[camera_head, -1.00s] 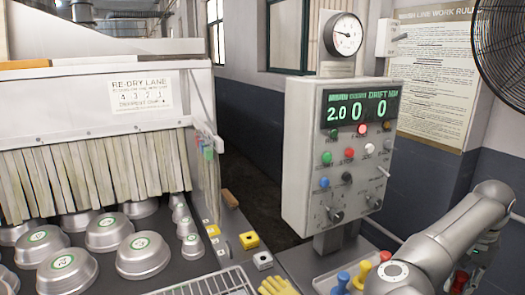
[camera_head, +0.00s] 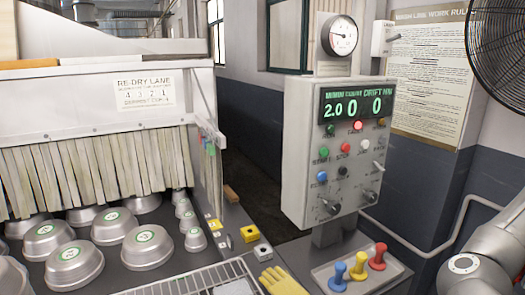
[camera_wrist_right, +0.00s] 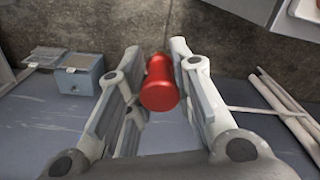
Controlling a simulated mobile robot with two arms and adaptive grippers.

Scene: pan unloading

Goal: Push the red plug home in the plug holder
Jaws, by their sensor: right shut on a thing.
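A red plug (camera_wrist_right: 161,88) sits between the two fingers of my right gripper (camera_wrist_right: 156,52) in the right wrist view, its rounded end toward the camera. My right gripper is shut on it. In the head view only my right arm shows, at the right edge, and its gripper is out of frame. Another red plug (camera_head: 379,258) stands upright at the right of a row on a pale tray (camera_head: 325,270), beside a yellow plug (camera_head: 359,266) and a blue plug (camera_head: 338,277). My left gripper is not in view.
A grey control panel (camera_head: 302,150) stands behind the tray. Metal pans (camera_head: 148,248) fill the left side under a strip curtain. A wire rack (camera_head: 195,283) and yellow glove (camera_head: 282,283) lie in front. The wrist view shows a blue-grey box (camera_wrist_right: 78,76) at left and pale rods at right.

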